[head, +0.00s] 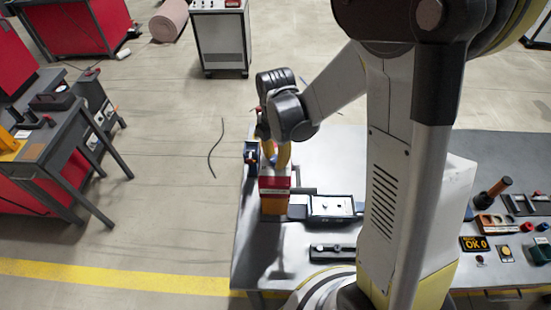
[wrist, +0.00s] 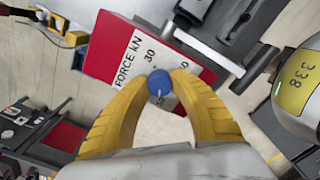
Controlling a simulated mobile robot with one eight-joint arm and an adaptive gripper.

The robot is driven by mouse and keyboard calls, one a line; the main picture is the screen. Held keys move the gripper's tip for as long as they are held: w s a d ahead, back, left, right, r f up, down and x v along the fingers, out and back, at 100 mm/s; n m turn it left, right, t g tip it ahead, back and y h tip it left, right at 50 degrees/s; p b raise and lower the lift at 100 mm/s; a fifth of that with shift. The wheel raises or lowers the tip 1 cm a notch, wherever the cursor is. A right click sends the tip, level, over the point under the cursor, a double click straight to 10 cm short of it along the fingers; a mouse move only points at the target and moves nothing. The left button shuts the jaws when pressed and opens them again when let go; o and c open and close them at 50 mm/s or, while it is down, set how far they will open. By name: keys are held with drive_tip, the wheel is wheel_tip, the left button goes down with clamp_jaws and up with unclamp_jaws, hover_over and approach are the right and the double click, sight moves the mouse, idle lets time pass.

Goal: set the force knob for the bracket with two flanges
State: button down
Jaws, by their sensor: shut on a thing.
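My gripper (wrist: 158,85), with yellow fingers, is shut on the small blue force knob (wrist: 161,83). The knob sits on a white dial plate (wrist: 136,60) marked "FORCE KN". A 30 shows above the knob and another number below it is partly hidden. The knob's white pointer line points down in the wrist view, toward that lower number. In the head view my gripper (head: 275,155) reaches down to the red-topped box (head: 274,183) at the table's left edge; the knob is hidden there. I cannot make out a bracket with two flanges.
On the grey table (head: 255,240), a framed white panel (head: 331,206) lies right of the box, and a dark device (head: 332,252) is nearer. An "OK 0" display (head: 474,243) and several tools are at the right. Another workbench (head: 60,130) stands left across open floor.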

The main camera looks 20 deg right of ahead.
sight(276, 158)
drive_tip(key=m+b, duration=0.1)
drive_tip(key=m, duration=0.2)
drive_tip(key=shift+f+b, duration=0.1)
drive_tip(key=shift+b, duration=0.2)
drive_tip(key=m+b, duration=0.1)
drive_tip(key=m, duration=0.3)
drive_tip(key=shift+m+b, duration=0.35)
drive_tip(key=shift+m, duration=0.05)
drive_tip(key=m+b, duration=0.1)
drive_tip(key=m, duration=0.2)
drive_tip(key=shift+m+b, duration=0.4)
drive_tip(key=shift+m, duration=1.5)
drive_tip(key=c, duration=1.1)
unclamp_jaws()
wheel_tip(276, 158, up, 12)
drive_tip(key=shift+r, duration=0.1)
